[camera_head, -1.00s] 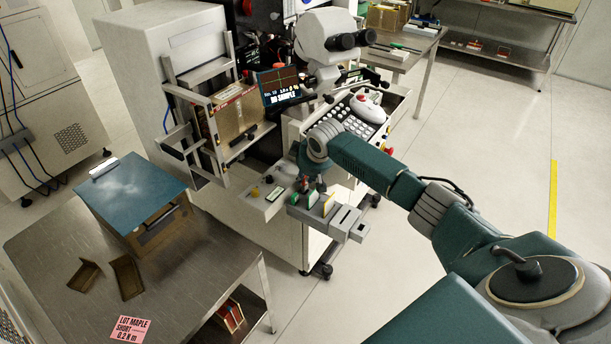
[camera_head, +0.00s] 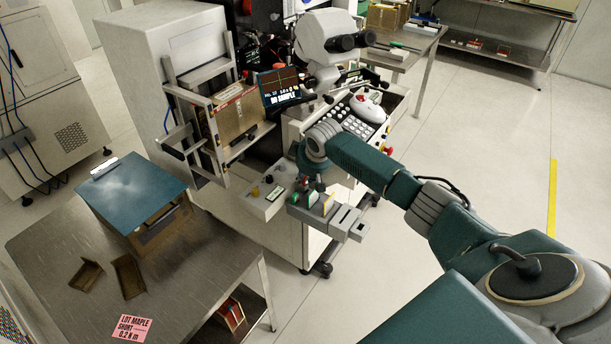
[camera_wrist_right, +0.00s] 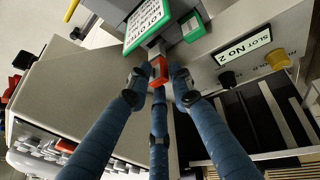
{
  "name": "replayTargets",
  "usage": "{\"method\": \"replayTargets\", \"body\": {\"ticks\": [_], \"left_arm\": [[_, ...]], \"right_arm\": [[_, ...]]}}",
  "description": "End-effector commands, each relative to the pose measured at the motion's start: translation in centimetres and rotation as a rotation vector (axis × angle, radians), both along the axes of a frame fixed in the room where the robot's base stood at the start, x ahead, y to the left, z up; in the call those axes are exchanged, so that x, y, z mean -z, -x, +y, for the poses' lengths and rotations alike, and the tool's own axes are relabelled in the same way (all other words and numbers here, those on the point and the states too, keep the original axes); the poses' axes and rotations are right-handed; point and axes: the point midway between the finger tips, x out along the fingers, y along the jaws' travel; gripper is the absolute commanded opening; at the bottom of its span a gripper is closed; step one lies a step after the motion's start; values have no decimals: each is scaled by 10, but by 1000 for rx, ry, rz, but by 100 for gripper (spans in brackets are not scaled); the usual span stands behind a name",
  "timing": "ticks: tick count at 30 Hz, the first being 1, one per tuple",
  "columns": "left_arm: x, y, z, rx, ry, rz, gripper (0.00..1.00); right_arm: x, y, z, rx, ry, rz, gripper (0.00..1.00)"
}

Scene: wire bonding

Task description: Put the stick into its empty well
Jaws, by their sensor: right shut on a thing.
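My right gripper (camera_wrist_right: 160,82) is shut on a red stick (camera_wrist_right: 159,68), with its blue fingers around it in the right wrist view. In the head view the gripper (camera_head: 308,184) points down at a grey holder (camera_head: 345,222) on the front of the machine cart, and my own wrist partly covers it. The well under the red stick is hidden, so I cannot tell whether the stick is seated. My left gripper is not in view.
A panel marked "Slot No 2" (camera_wrist_right: 244,47) has a black knob (camera_wrist_right: 228,79) and a yellow knob (camera_wrist_right: 278,59). A microscope (camera_head: 325,40) and keypad (camera_head: 352,120) stand close behind my wrist. A steel table (camera_head: 200,270) is at the lower left.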

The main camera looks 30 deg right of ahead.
Motion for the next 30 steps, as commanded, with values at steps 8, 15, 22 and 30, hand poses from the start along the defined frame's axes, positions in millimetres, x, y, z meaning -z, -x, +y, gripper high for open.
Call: {"method": "replayTargets", "body": {"ticks": [8,15,22,30], "left_arm": [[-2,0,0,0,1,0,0],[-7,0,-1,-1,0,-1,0],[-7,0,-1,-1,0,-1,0],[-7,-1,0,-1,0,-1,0]], "right_arm": [[-1,0,0,0,0,1,7],[-1,0,1,4,2,6,7],[0,0,1,3,2,6,7],[0,0,0,4,3,7,7]]}}
